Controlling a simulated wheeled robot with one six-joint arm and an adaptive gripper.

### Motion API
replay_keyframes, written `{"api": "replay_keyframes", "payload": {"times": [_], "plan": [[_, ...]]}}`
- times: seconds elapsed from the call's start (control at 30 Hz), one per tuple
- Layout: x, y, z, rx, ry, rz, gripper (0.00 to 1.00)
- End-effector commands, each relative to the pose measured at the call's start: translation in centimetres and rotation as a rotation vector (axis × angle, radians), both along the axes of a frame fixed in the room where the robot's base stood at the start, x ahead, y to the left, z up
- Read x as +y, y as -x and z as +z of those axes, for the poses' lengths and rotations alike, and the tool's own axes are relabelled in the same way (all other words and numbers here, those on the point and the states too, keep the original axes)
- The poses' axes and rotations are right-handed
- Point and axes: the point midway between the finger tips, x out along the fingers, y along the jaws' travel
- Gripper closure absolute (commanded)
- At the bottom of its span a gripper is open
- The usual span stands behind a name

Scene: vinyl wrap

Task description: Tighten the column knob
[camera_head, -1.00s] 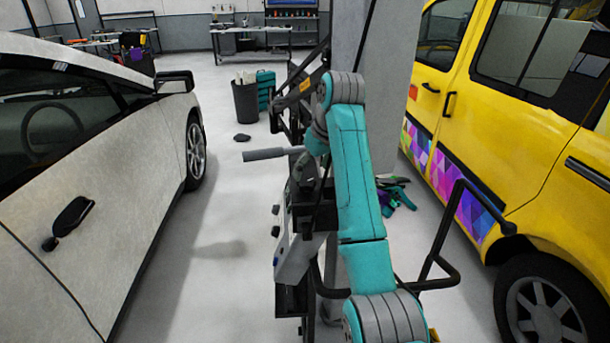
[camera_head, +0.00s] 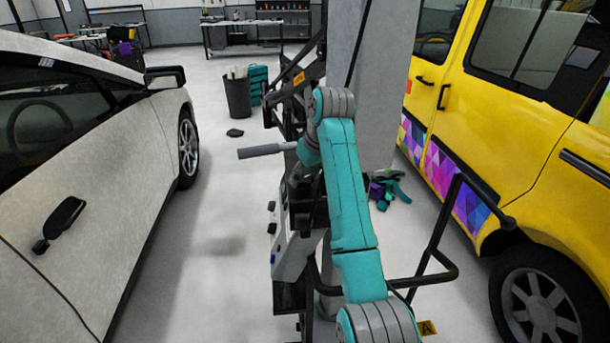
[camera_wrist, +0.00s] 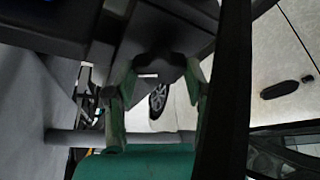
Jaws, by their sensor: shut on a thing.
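In the wrist view my gripper (camera_wrist: 161,72) has its two green fingers on either side of a dark, rounded knob (camera_wrist: 159,66) under a dark bracket. The fingers are closed on the knob, with the tips at its two sides. In the head view my teal arm reaches to the upper part of the machine's column (camera_head: 300,100). The knob and my gripper are hidden there behind the arm and the machine.
A grey handle (camera_head: 265,151) sticks out left of the column. A white car (camera_head: 90,190) stands at the left and a yellow van (camera_head: 510,130) at the right. A black bent-tube handle (camera_head: 440,245) is right of my arm. A bin (camera_head: 237,95) stands behind.

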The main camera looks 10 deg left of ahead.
Motion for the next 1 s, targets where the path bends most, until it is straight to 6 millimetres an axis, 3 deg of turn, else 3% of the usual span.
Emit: {"api": "replay_keyframes", "payload": {"times": [0.47,1.0], "plan": [[0.13,0.11,-0.10,0.001,0.000,-0.124,0.81],[0.47,0.26,-0.04,0.001,0.000,-0.612,0.81]]}}
